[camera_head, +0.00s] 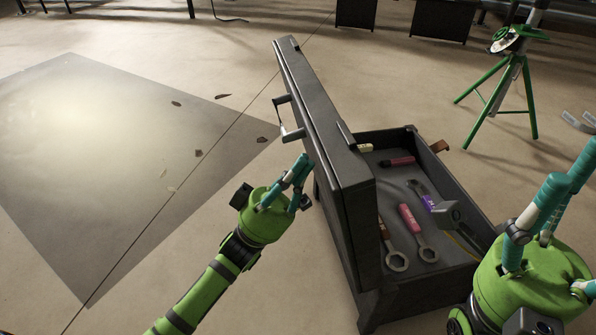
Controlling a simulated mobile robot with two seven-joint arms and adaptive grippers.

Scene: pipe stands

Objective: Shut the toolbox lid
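The toolbox (413,299) is a dark grey box standing on the floor. Its lid (358,180) is raised, standing steeply and leaning a little left, with a metal handle (283,119) on its outer face. My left gripper (302,166) is beside the lid's outer face, below the handle; its fingertips are together and hold nothing visible. I cannot tell whether they touch the lid. My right gripper (572,172) is at the right edge, in front of the box's right side. Its fingers point up, and how far apart their tips are is unclear.
Inside the box lie wrenches with a pink handle (410,217) and a purple handle (430,203), among other tools. A green tripod stand (511,90) stands at the back right. A grey floor patch (120,160) lies left; the floor there is mostly clear.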

